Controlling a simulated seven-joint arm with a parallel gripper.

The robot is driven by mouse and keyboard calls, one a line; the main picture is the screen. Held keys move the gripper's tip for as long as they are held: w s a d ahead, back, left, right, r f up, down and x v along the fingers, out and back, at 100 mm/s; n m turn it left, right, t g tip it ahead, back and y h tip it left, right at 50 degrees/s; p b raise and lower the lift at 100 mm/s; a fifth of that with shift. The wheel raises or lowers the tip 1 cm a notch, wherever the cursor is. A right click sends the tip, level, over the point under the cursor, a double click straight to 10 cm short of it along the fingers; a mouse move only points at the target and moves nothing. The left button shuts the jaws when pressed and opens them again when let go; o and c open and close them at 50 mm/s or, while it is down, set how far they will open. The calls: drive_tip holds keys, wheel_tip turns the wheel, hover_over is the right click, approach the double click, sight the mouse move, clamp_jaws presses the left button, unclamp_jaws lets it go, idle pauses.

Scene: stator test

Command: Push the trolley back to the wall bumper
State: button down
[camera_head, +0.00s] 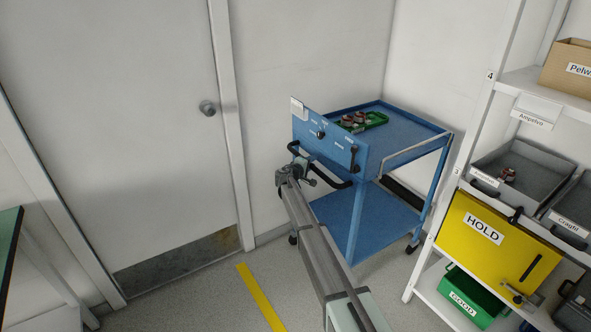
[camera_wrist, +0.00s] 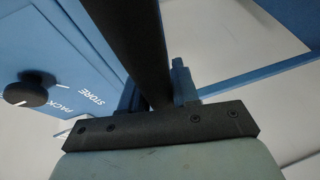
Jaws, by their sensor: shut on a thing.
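The blue trolley (camera_head: 345,222) stands upright on the floor near the room corner. Its raised front panel (camera_head: 306,140) carries a dial and a lever. A black handle bar (camera_head: 338,184) runs across this near end. My gripper (camera_head: 299,169) is shut on the handle at its left part. In the wrist view the handle (camera_wrist: 128,40) passes between the fingers (camera_wrist: 156,92), with the panel dial (camera_wrist: 30,90) at left, by the words PACK and STORE. A dark strip (camera_head: 404,197) low on the wall behind the trolley may be the wall bumper; whether they touch is hidden.
A white shelf rack (camera_head: 432,250) with bins and a yellow HOLD panel (camera_head: 490,240) stands close at right. A door (camera_head: 115,130) is at left. Yellow floor tape (camera_head: 261,298) lies in front.

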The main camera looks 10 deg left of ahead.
drive_tip(key=w+d, duration=0.5)
drive_tip(key=shift+w+d, duration=0.15)
drive_tip(key=c, duration=1.1)
unclamp_jaws()
drive_tip(key=shift+w+d, duration=0.1)
drive_tip(key=shift+w, duration=0.05)
drive_tip(key=shift+o, duration=0.9)
drive_tip(key=v, duration=1.4)
